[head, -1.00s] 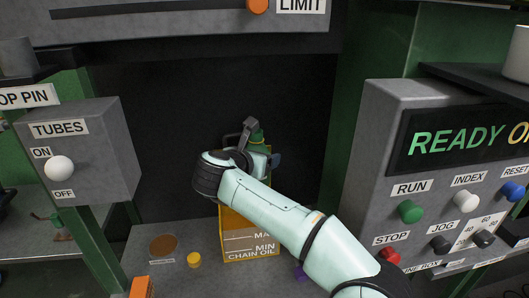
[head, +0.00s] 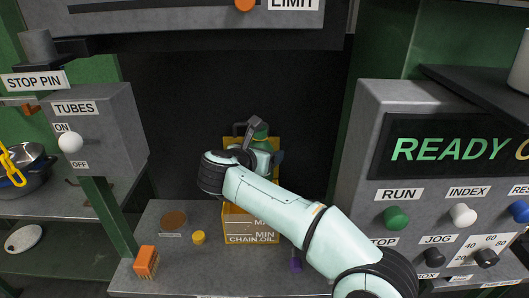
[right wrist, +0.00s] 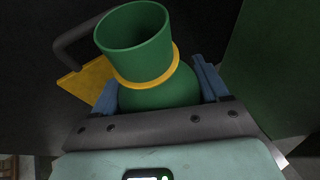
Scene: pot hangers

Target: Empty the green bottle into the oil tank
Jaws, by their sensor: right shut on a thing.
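The green bottle (right wrist: 140,50) has an open mouth and a yellow ring at its neck. In the right wrist view it sits between the blue fingers of my right gripper (right wrist: 158,88), which is shut on it. The bottle (head: 261,131) shows only in part behind my right gripper (head: 266,156) in the head view. The yellow oil tank (head: 250,226), marked MIN and CHAIN OIL, stands on the grey shelf behind my right arm. The bottle is at the tank's upper part; my arm hides the tank's opening. I cannot tell whether oil is flowing. My left gripper is out of view.
A yellow cap (head: 198,237), a brown disc (head: 174,219), an orange block (head: 146,261) and a purple thing (head: 296,264) are on the shelf. The TUBES box (head: 95,130) stands left, the button panel (head: 440,190) right. A pot (head: 30,165) is at far left.

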